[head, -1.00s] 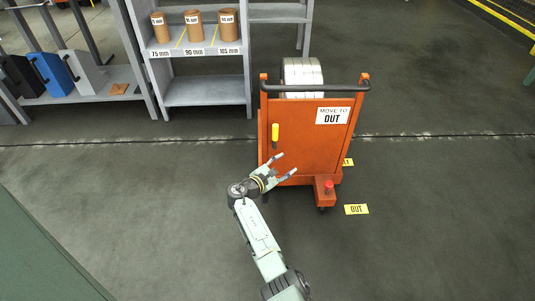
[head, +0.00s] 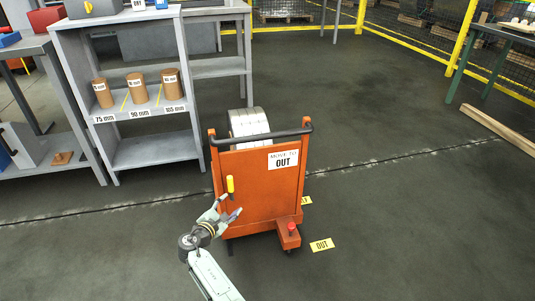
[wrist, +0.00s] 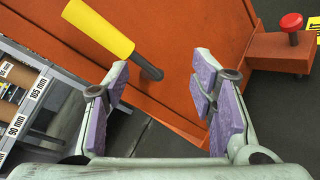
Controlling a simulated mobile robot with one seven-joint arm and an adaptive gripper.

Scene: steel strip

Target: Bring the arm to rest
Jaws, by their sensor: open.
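My gripper (head: 229,211) is open and empty, in front of the lower left part of the orange cart (head: 262,188). In the wrist view my gripper (wrist: 165,100) shows two spread fingers with purple pads and nothing between them. A yellow-handled lever (head: 230,185) on the cart's panel is just above the fingers. In the wrist view the yellow handle (wrist: 98,27) lies beyond the left finger, apart from it. The arm reaches up from the bottom of the head view.
The cart carries a steel coil (head: 248,122) and has a red button (head: 291,227) at its foot. A grey shelf (head: 150,150) with brown cores stands behind left. A yellow OUT floor label (head: 321,245) lies right.

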